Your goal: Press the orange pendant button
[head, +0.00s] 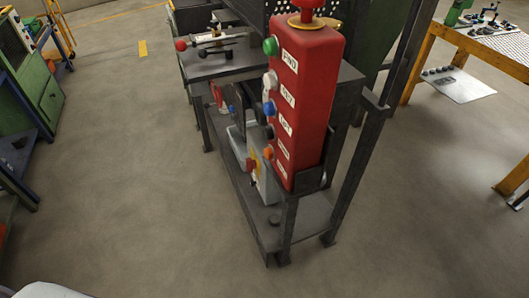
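The red pendant box (308,95) stands upright and slightly tilted at the centre right, held in a dark metal bracket. A column of round buttons runs down its left edge beside white labels: a green button (270,46) on top, then a white one (270,80), a blue one (269,108), a dark one (269,132) and the small orange button (268,153) lowest. A red mushroom knob (307,5) sits on top, cut by the picture's upper edge. Neither of my grippers is in view.
A dark metal stand (240,185) with shelves is behind and below the pendant. Grey boxes (263,190) sit close to the pendant's left side. A yellow-framed table (480,45) is at the upper right, green cabinets (45,85) at the left. The floor in front is clear.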

